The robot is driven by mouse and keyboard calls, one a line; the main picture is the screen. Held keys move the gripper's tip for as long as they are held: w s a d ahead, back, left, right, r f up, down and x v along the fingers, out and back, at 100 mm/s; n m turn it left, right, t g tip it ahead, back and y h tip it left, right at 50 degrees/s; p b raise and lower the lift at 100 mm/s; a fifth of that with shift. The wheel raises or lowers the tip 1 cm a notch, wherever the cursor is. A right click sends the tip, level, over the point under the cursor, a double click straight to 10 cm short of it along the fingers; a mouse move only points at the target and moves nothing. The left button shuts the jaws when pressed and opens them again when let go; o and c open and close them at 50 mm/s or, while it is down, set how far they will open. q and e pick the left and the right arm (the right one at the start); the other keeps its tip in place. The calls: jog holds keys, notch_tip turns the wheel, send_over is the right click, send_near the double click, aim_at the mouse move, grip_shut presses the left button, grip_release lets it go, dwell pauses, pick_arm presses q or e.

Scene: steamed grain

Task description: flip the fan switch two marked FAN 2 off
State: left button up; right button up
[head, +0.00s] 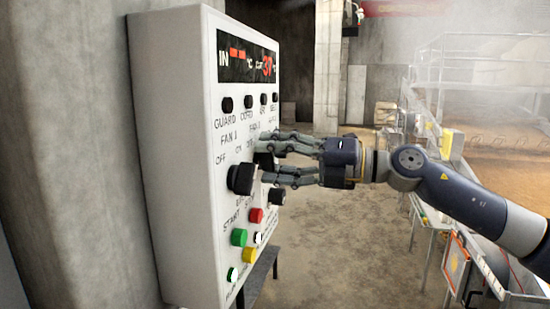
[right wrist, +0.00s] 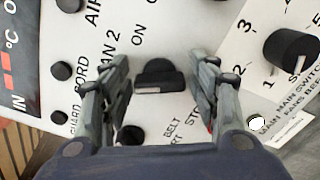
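The FAN 2 switch is a black rotary knob (right wrist: 160,76) between my right gripper's fingers in the right wrist view, beside lettering reading "AN 2" and "ON". Its raised bar lies across that picture. My right gripper (right wrist: 162,95) is open, with one finger on each side of the knob and visible gaps to it. In the head view the right gripper (head: 283,160) reaches the white panel (head: 190,130) from the right, and its fingers largely hide the FAN 2 knob. My left gripper is not in view.
A large black knob (head: 241,179) under FAN 1 is close to the fingers. Below are red (head: 256,215), green (head: 239,237) and yellow (head: 249,255) buttons. Open floor lies right of the panel.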

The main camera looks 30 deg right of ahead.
jog(key=c, duration=0.6)
jog(key=n, duration=0.3)
jog(key=shift+b, duration=0.35)
jog(key=o, duration=1.1)
jog(key=shift+a, duration=0.1)
jog(key=shift+r, duration=0.1)
